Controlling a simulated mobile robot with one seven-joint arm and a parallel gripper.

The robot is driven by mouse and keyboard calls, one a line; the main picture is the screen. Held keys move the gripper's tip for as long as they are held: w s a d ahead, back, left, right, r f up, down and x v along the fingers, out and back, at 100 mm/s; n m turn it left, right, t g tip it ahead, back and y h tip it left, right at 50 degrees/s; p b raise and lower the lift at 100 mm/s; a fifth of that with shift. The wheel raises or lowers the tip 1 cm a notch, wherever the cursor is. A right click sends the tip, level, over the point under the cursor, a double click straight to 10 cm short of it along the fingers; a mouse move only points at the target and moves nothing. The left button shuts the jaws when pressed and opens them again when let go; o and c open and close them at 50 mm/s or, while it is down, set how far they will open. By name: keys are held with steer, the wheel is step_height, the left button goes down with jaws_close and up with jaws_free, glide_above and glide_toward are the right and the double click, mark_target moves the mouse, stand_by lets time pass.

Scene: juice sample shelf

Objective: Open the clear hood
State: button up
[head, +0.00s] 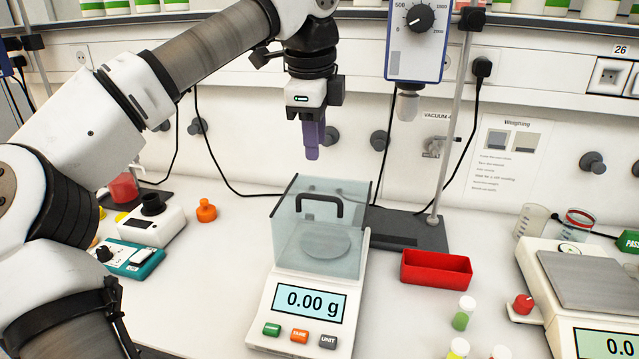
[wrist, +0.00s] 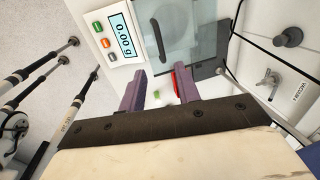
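The clear hood (head: 347,228) is closed over the weighing pan of the balance (head: 303,302).
A red tray (head: 436,271) and small vials (head: 464,312) lie right of the balance. A stand (head: 403,230) with a vertical rod is behind it. An orange weight (head: 206,210) and a teal device (head: 133,259) are at left. A second balance (head: 590,290) stands at right.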

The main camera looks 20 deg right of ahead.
mark_target(319, 196)
steer(key=f, duration=0.3)
steer(key=w+f+p, duration=0.1)
steer(key=f, duration=0.3)
steer(key=d+f+p, duration=0.1)
steer(key=f, duration=0.2)
steer(key=shift+w+d+f, duration=0.1)
steer(key=shift+w+f, duration=0.2)
steer(key=shift+w, duration=0.05)
jaws_close()
